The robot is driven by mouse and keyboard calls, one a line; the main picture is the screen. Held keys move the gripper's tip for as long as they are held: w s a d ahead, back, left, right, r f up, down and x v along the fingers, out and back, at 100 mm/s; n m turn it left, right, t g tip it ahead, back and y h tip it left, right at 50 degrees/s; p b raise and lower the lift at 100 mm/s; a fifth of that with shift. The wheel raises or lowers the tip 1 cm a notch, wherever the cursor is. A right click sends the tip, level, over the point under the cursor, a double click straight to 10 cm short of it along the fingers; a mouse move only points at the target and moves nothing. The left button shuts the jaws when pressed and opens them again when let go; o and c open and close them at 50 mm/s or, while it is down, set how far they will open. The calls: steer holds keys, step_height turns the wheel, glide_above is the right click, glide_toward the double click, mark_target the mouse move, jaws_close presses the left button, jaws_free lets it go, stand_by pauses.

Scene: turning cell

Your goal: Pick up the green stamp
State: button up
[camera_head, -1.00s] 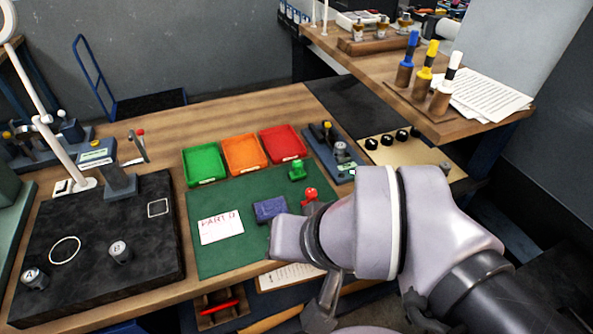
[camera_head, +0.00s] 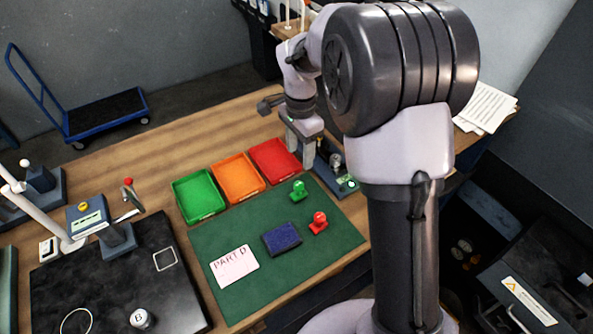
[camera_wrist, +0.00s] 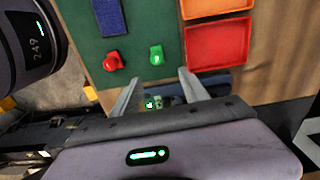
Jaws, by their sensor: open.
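The green stamp (camera_head: 298,190) stands upright on the green mat (camera_head: 215,240), in front of the red tray. In the wrist view the green stamp (camera_wrist: 156,54) lies just beyond my fingertips, nearer the right one. My gripper (camera_head: 300,150) is above the back right of the mat, near the red tray, and apart from the stamp. In the wrist view my gripper (camera_wrist: 160,78) has its fingers spread with nothing held between them. A red stamp (camera_head: 318,223) stands close by, and it also shows in the wrist view (camera_wrist: 112,61).
A blue ink pad (camera_head: 282,238) and a card marked PART D (camera_head: 234,266) lie on the mat. Green (camera_head: 199,196), orange (camera_head: 238,178) and red (camera_head: 275,160) trays line its back edge. A device (camera_head: 337,167) stands right of the red tray.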

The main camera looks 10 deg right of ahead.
mark_target(299, 183)
steer(key=f+b, duration=0.1)
steer(key=f, duration=0.3)
steer(key=f+b, duration=0.1)
steer(key=f, duration=0.4)
steer(key=f+b, duration=0.2)
steer(key=f, duration=0.3)
steer(key=shift+s+a+f, duration=0.15)
steer(key=shift+s+a, duration=0.05)
steer(key=shift+s, duration=0.15)
steer(key=shift+c, duration=0.2)
jaws_close()
